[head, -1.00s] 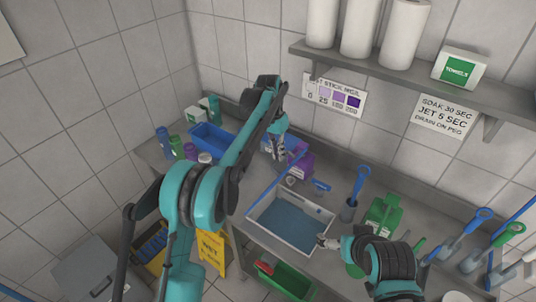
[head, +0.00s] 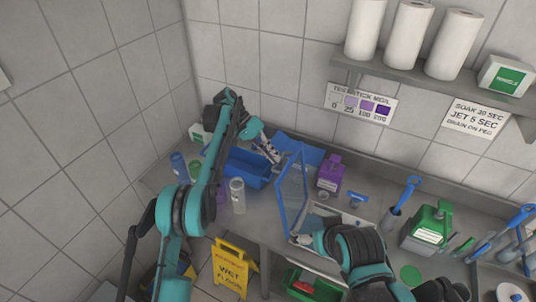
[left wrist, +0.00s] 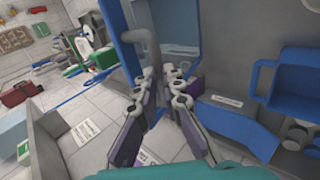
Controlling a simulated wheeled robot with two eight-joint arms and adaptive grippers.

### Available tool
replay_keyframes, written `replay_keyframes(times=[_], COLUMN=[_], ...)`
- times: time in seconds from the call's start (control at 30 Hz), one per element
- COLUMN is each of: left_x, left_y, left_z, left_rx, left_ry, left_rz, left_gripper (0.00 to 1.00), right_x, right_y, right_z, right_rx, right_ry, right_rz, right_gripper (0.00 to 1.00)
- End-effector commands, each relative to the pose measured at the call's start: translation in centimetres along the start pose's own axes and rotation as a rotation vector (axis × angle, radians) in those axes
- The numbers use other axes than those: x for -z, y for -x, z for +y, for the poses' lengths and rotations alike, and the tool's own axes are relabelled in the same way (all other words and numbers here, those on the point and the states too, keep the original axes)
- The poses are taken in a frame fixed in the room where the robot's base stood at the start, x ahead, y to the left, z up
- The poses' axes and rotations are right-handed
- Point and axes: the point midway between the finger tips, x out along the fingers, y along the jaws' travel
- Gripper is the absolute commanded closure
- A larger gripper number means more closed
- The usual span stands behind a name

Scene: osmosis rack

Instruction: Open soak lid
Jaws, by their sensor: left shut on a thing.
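The soak lid (head: 292,193), a blue-framed grey panel, stands steeply raised at the left side of the soak basin (head: 352,220). My left gripper (head: 272,153) is at the lid's upper left side. In the left wrist view its fingers (left wrist: 166,80) are shut on the lid's grey bar handle (left wrist: 151,50), and the blue lid frame (left wrist: 124,45) shows beside it. My right gripper (head: 306,240) is low at the basin's front left corner. Its fingertips are too small to read. My right arm hides part of the basin.
A blue bin (head: 245,170) and a clear cylinder (head: 238,195) stand left of the lid. A purple bottle (head: 330,172) stands behind the basin. A yellow floor sign (head: 233,262) stands below.

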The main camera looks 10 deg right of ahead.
Motion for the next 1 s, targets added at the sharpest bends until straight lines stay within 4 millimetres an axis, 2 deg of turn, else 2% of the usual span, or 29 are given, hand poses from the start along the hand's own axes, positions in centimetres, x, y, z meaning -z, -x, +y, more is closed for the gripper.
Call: replay_keyframes(times=[0.03, 0.47, 0.5, 0.57, 1.0], left_x=[-0.43, -0.42, -0.41, -0.4, -0.35], left_y=[-2.15, -2.21, -2.21, -2.21, -1.52], left_z=[-1.33, -1.35, -1.34, -1.32, -1.06], left_rx=[0.022, 0.014, 0.013, 0.013, 0.01], left_ry=[-0.007, -0.007, -0.008, -0.007, -0.002], left_rz=[-0.038, -0.038, -0.038, -0.038, -0.029], left_gripper=[1.0, 1.0, 0.84, 0.69, 0.67], right_x=[-0.28, -0.28, -0.27, -0.27, -0.08], right_y=[-0.38, -0.38, -0.38, -0.38, -0.12], right_z=[0.0, 0.0, 0.0, 0.0, 0.0], right_rx=[0.0, 0.0, 0.0, 0.0, 0.0], right_ry=[0.0, 0.0, 0.0, 0.0, 0.0], right_rz=[0.0, 0.0, 0.0, 0.0, 0.0], right_gripper=[0.0, 0.0, 0.0, 0.0, 0.0])
